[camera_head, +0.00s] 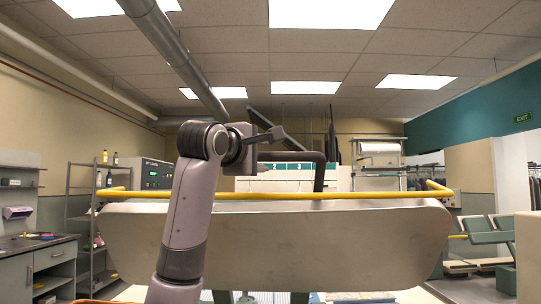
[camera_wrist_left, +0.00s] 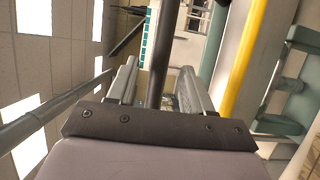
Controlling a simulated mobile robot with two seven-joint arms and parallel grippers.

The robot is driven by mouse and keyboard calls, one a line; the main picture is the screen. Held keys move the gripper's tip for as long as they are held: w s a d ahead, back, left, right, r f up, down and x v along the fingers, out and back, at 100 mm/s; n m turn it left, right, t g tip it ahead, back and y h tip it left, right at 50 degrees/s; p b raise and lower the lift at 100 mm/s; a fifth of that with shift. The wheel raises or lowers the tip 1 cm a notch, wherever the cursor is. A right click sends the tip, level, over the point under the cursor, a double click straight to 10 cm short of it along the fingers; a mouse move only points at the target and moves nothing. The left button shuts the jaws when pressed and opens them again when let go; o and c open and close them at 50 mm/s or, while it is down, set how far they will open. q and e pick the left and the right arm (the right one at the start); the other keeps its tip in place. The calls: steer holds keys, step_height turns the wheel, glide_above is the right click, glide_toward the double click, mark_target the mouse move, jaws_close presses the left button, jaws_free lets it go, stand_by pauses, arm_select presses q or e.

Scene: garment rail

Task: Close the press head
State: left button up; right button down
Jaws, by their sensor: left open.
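The press head (camera_head: 300,245) is a wide beige panel with rounded corners, raised and tilted in front of me in the head view. A yellow bar (camera_head: 370,194) runs along its upper edge, bent at both ends. In the left wrist view the yellow bar (camera_wrist_left: 243,60) passes right of the fingers. My left gripper (camera_head: 262,145) is above the yellow bar, pointing away from me. In the wrist view its fingers (camera_wrist_left: 158,68) are apart. A dark tube (camera_wrist_left: 160,40) appears between them; I cannot tell whether it touches. My right gripper is not in view.
A bent dark tube (camera_head: 319,172) rises behind the press head. A control box (camera_head: 153,174) stands behind at left. A shelf rack (camera_head: 85,210) and counter (camera_head: 38,262) are at left. Green-and-white equipment (camera_head: 490,235) is at right. Space above the head is open around my arm.

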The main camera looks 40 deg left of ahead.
mark_target(266, 156)
arm_select(q)
steer(key=p+x, duration=0.1)
steer(key=x, duration=0.3)
steer(key=shift+r, duration=0.1)
steer(key=shift+w+a+p, duration=0.15)
steer(key=shift+w+p, duration=0.15)
steer(key=shift+w, duration=0.2)
jaws_close()
